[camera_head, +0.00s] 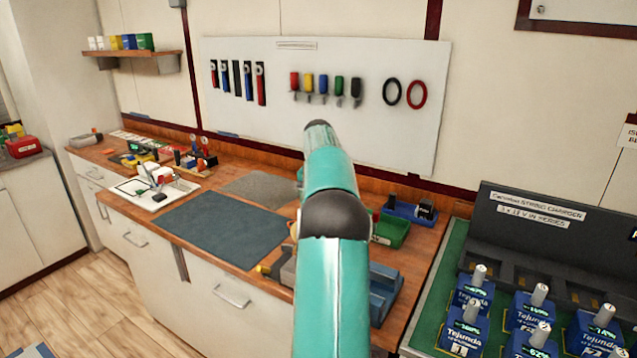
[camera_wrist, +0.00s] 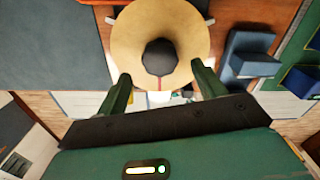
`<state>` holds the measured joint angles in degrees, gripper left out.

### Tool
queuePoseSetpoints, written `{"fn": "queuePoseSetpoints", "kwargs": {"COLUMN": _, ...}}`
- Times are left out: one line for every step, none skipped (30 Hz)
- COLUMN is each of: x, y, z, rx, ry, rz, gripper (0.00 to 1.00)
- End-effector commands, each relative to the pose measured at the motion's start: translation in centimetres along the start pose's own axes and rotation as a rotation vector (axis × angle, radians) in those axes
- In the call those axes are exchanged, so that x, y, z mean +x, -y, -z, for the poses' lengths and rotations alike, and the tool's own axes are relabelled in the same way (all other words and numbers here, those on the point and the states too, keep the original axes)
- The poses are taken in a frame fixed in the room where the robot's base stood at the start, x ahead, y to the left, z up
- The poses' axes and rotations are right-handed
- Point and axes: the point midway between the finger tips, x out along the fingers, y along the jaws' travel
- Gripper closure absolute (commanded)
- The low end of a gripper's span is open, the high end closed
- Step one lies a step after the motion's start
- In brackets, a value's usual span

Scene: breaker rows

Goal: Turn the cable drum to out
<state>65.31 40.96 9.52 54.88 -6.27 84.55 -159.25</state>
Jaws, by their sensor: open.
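The cable drum (camera_wrist: 185,25) shows in the wrist view as a round tan disc with a dark hub (camera_wrist: 160,57) at its middle. My gripper (camera_wrist: 162,78) is open, with one green finger on each side just below the hub in the picture. Nothing is seen between the fingers, and I cannot tell whether they touch the drum. Any out marking on the drum cannot be made out. In the head view my teal arm covers the gripper and the drum.
A blue holder (camera_wrist: 250,62) stands right of the drum; it also shows in the head view (camera_head: 384,292). A dark mat (camera_head: 222,230) lies left on the wooden bench. A green tray (camera_head: 430,290) with several blue batteries is at the right. A tool board (camera_head: 330,130) hangs behind.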

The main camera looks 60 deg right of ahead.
Motion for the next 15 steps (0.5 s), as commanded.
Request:
{"fn": "queuePoseSetpoints", "kwargs": {"x": -1.2, "y": -0.1, "z": -0.1, "rx": 0.0, "ry": 0.003, "rz": -0.001, "gripper": 0.3}}
{"fn": "queuePoseSetpoints", "kwargs": {"x": -1.9, "y": -0.1, "z": -0.1, "rx": 0.0, "ry": 0.004, "rz": -0.002, "gripper": 0.3}}
{"fn": "queuePoseSetpoints", "kwargs": {"x": -2.8, "y": -0.1, "z": -0.1, "rx": 0.0, "ry": 0.003, "rz": -0.001, "gripper": 0.3}}
{"fn": "queuePoseSetpoints", "kwargs": {"x": -3.4, "y": -0.1, "z": -0.1, "rx": 0.0, "ry": 0.003, "rz": -0.001, "gripper": 0.3}}
{"fn": "queuePoseSetpoints", "kwargs": {"x": -4.1, "y": -0.1, "z": -0.1, "rx": 0.0, "ry": 0.004, "rz": -0.002, "gripper": 0.3}}
{"fn": "queuePoseSetpoints", "kwargs": {"x": -4.9, "y": -0.1, "z": -0.1, "rx": -0.001, "ry": 0.003, "rz": -0.001, "gripper": 0.3}}
{"fn": "queuePoseSetpoints", "kwargs": {"x": -5.5, "y": -0.1, "z": -0.1, "rx": -0.001, "ry": 0.002, "rz": -0.001, "gripper": 0.3}}
{"fn": "queuePoseSetpoints", "kwargs": {"x": -6.2, "y": -0.1, "z": -0.1, "rx": -0.001, "ry": 0.003, "rz": -0.001, "gripper": 0.3}}
{"fn": "queuePoseSetpoints", "kwargs": {"x": -6.9, "y": -0.1, "z": 0.0, "rx": -0.001, "ry": 0.003, "rz": -0.001, "gripper": 0.3}}
{"fn": "queuePoseSetpoints", "kwargs": {"x": -7.3, "y": -0.1, "z": -0.1, "rx": -0.001, "ry": 0.002, "rz": -0.001, "gripper": 0.3}}
{"fn": "queuePoseSetpoints", "kwargs": {"x": -7.6, "y": -0.1, "z": -0.1, "rx": -0.001, "ry": 0.001, "rz": 0.0, "gripper": 0.3}}
{"fn": "queuePoseSetpoints", "kwargs": {"x": -8.1, "y": -0.1, "z": -0.1, "rx": -0.001, "ry": 0.0, "rz": 0.0, "gripper": 0.3}}
{"fn": "queuePoseSetpoints", "kwargs": {"x": -8.4, "y": -0.1, "z": -0.1, "rx": -0.001, "ry": 0.001, "rz": 0.0, "gripper": 0.3}}
{"fn": "queuePoseSetpoints", "kwargs": {"x": -8.6, "y": -0.1, "z": -0.1, "rx": -0.001, "ry": 0.001, "rz": 0.0, "gripper": 0.3}}
{"fn": "queuePoseSetpoints", "kwargs": {"x": -8.9, "y": -0.1, "z": 0.0, "rx": -0.001, "ry": 0.0, "rz": 0.001, "gripper": 0.3}}
